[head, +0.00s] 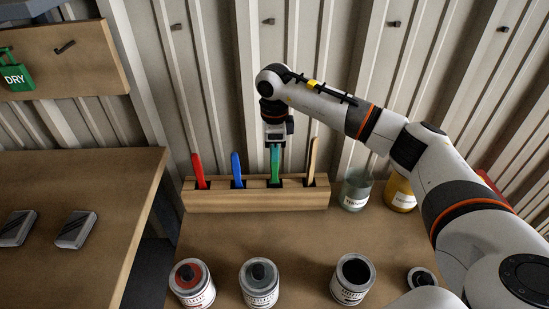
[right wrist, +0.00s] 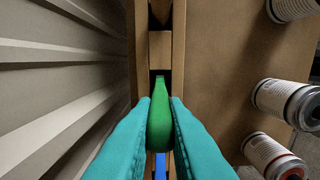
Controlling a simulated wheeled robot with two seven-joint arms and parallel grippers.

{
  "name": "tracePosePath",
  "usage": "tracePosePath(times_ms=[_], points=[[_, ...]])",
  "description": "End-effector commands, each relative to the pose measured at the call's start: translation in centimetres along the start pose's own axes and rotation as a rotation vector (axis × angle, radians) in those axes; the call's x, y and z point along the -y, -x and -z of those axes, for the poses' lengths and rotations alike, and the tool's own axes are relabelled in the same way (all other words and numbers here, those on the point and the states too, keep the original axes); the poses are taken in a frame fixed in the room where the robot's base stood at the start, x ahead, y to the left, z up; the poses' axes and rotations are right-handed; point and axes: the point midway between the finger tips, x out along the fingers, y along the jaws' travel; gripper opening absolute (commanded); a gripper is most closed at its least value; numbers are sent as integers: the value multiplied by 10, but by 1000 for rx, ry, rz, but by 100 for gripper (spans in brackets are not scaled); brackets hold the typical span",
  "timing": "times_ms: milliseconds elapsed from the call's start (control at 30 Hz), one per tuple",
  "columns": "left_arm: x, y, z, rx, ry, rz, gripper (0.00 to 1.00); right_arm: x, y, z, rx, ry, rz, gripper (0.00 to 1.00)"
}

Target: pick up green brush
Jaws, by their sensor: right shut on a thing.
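The green brush (head: 275,166) stands upright in a slot of the wooden brush holder (head: 230,201), third from the left. My right gripper (head: 275,145) comes down from above and is shut on the top of its handle. In the right wrist view the teal fingers (right wrist: 160,125) press on both sides of the green handle (right wrist: 160,112). The brush's lower end is hidden in the holder. My left gripper is not in view.
A red brush (head: 199,172), a blue brush (head: 237,171) and a wooden-handled brush (head: 312,162) stand in the same holder. Jars (head: 355,190) are to its right. Several cans (head: 259,284) stand at the table's front. Corrugated wall (head: 235,80) rises close behind.

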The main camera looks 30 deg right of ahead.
Motion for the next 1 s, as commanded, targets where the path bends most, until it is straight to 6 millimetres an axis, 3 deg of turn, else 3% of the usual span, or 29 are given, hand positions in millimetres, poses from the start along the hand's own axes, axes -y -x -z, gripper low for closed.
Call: tracePosePath(times_ms=[700, 1000], points=[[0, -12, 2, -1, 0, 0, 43, 0, 144, 0, -1, 0, -3, 0], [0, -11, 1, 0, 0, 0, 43, 0, 160, 0, 0, 0, 0, 0]])
